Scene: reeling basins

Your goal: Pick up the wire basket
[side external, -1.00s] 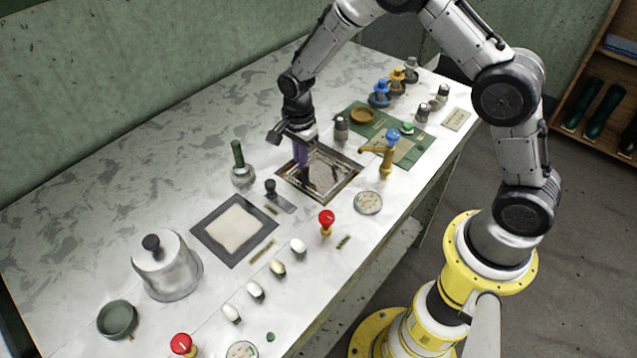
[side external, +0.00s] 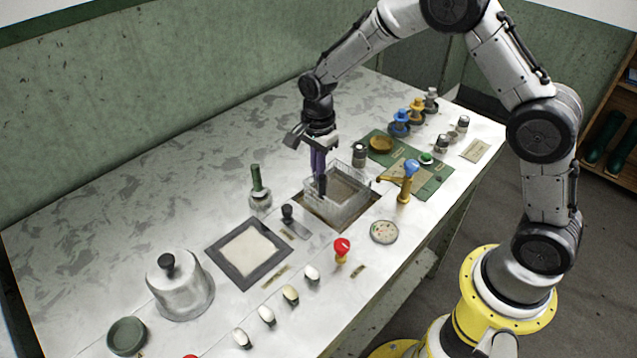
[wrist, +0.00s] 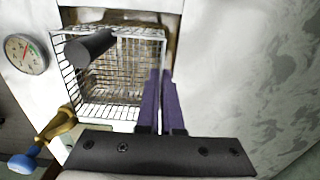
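The wire basket (side external: 350,205) is a pale, square, open mesh box. It stands raised out of the square recess (side external: 373,214) in the bench. My gripper (side external: 321,185) points down at the basket's left side in the side view. In the wrist view the basket (wrist: 92,88) lies left of my purple fingers (wrist: 158,85). The fingers are close together at its right-hand wall, with the rim between them. A dark cylinder (wrist: 92,45) shows over the basket there; I cannot tell what it is attached to. The exact contact is small and partly hidden.
A brass tap with a blue knob (side external: 410,168) stands close right of the basket. A round gauge (side external: 384,232), red button (side external: 342,245), black-knobbed lever (side external: 288,212) and green-handled piece (side external: 258,185) are around it. The bench top behind is mostly clear.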

